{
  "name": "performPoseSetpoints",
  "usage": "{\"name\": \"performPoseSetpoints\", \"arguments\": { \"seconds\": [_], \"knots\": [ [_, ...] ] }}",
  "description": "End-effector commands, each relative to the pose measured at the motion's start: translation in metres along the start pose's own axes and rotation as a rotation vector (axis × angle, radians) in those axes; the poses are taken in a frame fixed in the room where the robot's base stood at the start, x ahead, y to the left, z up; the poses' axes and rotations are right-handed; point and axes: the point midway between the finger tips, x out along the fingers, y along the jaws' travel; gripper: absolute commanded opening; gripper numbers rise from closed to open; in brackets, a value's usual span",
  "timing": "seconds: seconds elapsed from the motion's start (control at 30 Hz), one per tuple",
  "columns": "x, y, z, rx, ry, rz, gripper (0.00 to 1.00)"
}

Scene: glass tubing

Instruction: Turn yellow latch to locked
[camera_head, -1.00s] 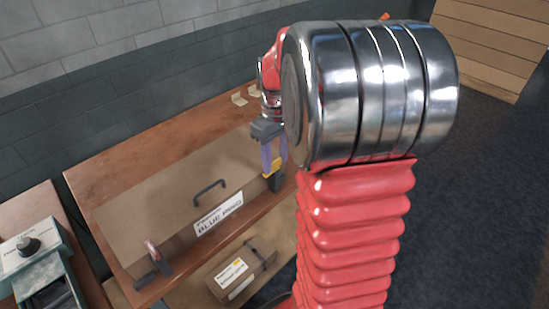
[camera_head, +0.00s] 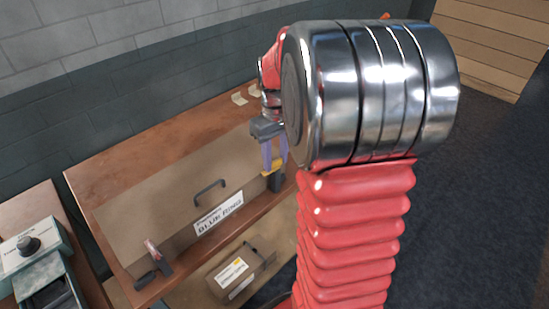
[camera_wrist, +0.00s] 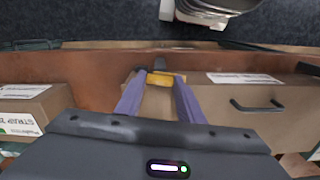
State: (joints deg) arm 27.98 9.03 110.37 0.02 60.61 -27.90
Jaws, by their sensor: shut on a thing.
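The yellow latch (camera_head: 270,173) is at the right front end of a long brown case on the wooden bench, with a dark part just below it. In the wrist view the yellow latch (camera_wrist: 165,79) lies crosswise between my two purple fingertips, beside a dark piece. My gripper (camera_head: 275,166) reaches down from above and is shut on the latch; the gripper also shows in the wrist view (camera_wrist: 157,76). The latch's exact angle and any locked marking are too small to tell.
The brown case (camera_head: 140,200) has a black handle (camera_head: 209,192) and a "BLUE RING" label (camera_head: 218,214). A smaller box (camera_head: 232,278) sits lower in front. A grey device with a knob (camera_head: 28,244) stands at left.

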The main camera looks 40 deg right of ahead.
Motion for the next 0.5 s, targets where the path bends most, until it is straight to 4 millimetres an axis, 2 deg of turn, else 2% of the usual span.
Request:
{"name": "performPoseSetpoints", "arguments": {
  "seconds": [0.5],
  "knots": [
    [-0.0003,-0.0005,-0.0001,0.444,0.0,-0.001,0.12]
  ]
}}
